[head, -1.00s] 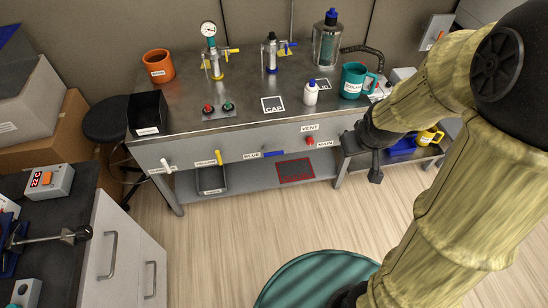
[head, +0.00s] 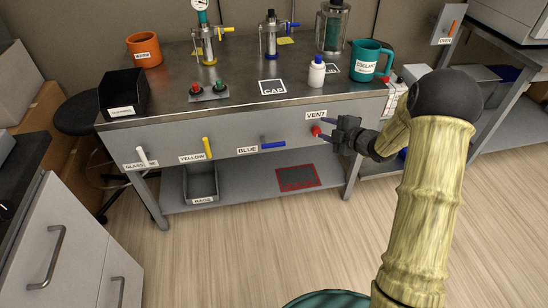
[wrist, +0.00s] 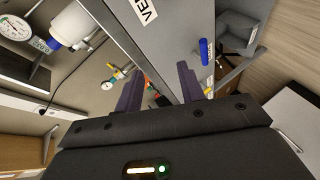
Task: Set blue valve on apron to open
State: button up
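The blue valve (head: 273,146) is on the grey apron (head: 232,170) of the steel bench, just right of its BLUE label (head: 247,150). Its blue lever lies sideways, pointing right and nearly level. In the wrist view the blue lever (wrist: 204,50) shows beyond and right of the fingertips. My gripper (head: 330,136) is in front of the apron's right part, beside the red VENT knob (head: 316,131) and to the right of the blue valve. Its two dark fingers are apart in the wrist view (wrist: 158,84), with no held object visible and clear of the blue lever.
A yellow lever (head: 207,148) and a white lever (head: 142,155) stand farther left on the apron. On the bench are a white bottle (head: 316,74), a teal mug (head: 371,62) and a black bin (head: 124,92). Floor before the bench is open.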

aim_at(275, 144)
notch_tip(275, 144, down, 11)
jog(key=s+a+n+g+y+b, duration=0.1)
jog(key=a+n+g+y+b, duration=0.1)
jog(key=n+y+b, duration=0.3)
jog(key=shift+s+f+n+g+b, duration=0.25)
jog(key=shift+n+g+b, duration=0.25)
jog(key=shift+n+b, duration=0.25)
jog(key=b+x, duration=0.4)
jog(key=x, duration=1.2)
jog(key=shift+w+a+r+b, duration=0.1)
jog(key=shift+w+a+b, duration=0.05)
jog(key=shift+a+b, duration=0.2)
jog(key=shift+w+a, duration=0.2)
jog(key=shift+a, duration=0.05)
grip_shut()
